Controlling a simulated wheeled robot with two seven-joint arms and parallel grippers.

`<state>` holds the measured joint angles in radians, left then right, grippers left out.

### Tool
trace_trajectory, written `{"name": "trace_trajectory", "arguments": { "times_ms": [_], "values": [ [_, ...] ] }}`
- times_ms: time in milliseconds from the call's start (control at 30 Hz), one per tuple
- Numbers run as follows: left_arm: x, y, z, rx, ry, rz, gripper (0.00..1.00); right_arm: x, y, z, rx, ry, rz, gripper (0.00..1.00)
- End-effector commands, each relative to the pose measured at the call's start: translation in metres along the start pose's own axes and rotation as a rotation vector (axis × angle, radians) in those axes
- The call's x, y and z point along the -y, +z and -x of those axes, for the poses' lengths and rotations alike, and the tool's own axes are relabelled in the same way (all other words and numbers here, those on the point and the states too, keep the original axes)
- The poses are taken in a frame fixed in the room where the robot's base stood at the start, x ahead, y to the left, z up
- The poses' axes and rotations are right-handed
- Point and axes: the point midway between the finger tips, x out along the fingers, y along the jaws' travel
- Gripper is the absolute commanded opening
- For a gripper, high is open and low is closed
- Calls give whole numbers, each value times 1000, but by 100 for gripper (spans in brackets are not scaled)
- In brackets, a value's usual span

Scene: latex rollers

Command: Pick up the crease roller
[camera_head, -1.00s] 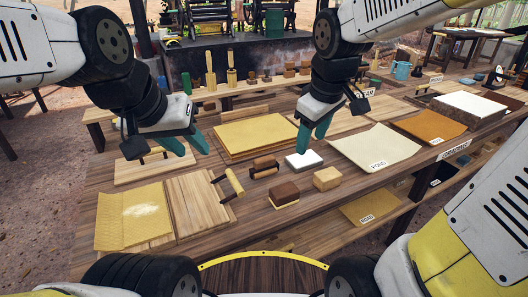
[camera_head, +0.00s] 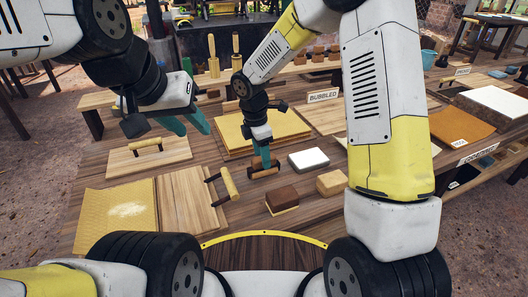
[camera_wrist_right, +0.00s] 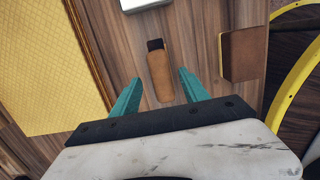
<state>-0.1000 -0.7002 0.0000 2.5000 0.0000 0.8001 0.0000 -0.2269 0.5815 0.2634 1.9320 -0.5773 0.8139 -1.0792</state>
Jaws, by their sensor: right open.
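No label marks the crease roller. A small rounded brown wooden piece with a dark end (camera_wrist_right: 160,72) lies on the table between and just ahead of my right fingertips. It also shows, partly hidden, under the right gripper in the head view (camera_head: 265,171). My right gripper (camera_head: 262,155) is open, pointing down over it; its two teal fingers (camera_wrist_right: 159,80) stand apart on either side with nothing held. My left gripper (camera_head: 186,124) is open and empty above the table.
A white-topped block (camera_head: 308,159), a brown block (camera_head: 282,199) and a tan block (camera_head: 330,183) stand right of the brown piece. Yellow textured sheets (camera_head: 235,137) lie behind. My right arm hides part of the table.

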Motion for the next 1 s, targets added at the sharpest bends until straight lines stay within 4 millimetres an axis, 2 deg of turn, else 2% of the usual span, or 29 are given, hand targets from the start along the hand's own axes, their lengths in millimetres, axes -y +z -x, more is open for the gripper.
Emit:
{"name": "trace_trajectory", "arguments": {
  "times_ms": [300,600,633,900,1000],
  "values": [
    [0,0,0,0,0,0,36,3,3,-44,0,-1,-1,53],
    [0,0,0,0,0,0,36,3,3,-50,0,0,-3,53],
    [0,0,0,0,0,0,36,3,3,-50,0,0,-3,51],
    [0,0,0,0,0,0,36,3,3,-50,0,0,-3,0],
    [0,0,0,0,0,0,36,3,3,-50,0,0,-3,0]
  ]
}}
